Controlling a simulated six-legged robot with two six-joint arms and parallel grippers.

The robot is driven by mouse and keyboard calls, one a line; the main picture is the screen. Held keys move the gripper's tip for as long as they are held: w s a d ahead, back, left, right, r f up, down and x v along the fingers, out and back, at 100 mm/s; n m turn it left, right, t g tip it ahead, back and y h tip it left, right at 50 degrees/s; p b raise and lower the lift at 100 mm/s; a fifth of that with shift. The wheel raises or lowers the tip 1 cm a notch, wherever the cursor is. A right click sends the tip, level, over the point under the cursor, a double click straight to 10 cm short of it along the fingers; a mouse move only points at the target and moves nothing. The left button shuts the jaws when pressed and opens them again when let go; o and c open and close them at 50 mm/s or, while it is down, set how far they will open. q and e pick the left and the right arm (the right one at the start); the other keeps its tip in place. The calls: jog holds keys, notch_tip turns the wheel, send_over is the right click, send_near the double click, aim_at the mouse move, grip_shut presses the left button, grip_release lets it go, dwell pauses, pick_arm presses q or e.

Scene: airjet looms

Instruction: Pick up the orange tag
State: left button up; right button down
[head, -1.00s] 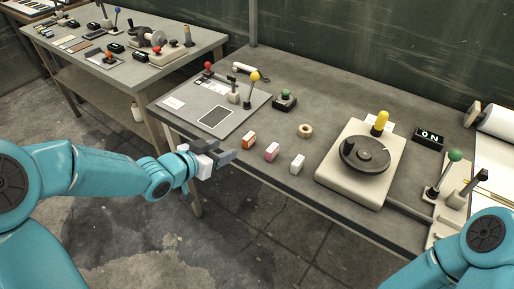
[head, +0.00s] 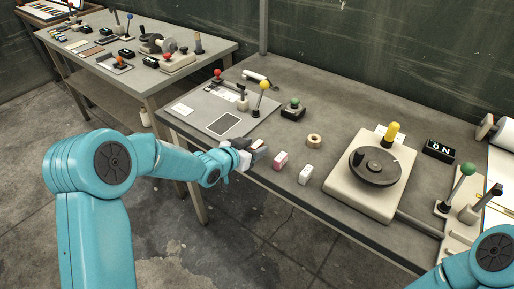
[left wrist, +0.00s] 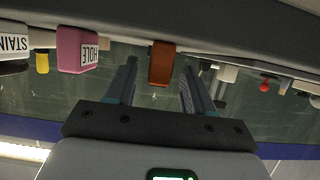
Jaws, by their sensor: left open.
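The orange tag (left wrist: 162,62) is a small block at the bench's front edge. In the left wrist view it shows in the gap between the two fingers, near their tips. In the head view my left gripper (head: 250,150) covers most or all of it. The left gripper also shows in the left wrist view (left wrist: 159,72), with its fingers apart and nothing clamped. I cannot tell how far the tag lies between the fingers. My right gripper is out of view; only part of my right arm shows at the lower right.
A pink tag (head: 281,160) marked HOLE and a white tag (head: 305,175) marked STAIN stand to the right. A tape roll (head: 314,140) and a handwheel unit (head: 369,180) are farther right. A grey panel (head: 205,112) with levers lies behind the gripper.

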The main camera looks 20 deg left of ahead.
pick_arm(q)
jog(key=shift+x, duration=1.5)
jog(key=shift+d, duration=0.1)
grip_shut()
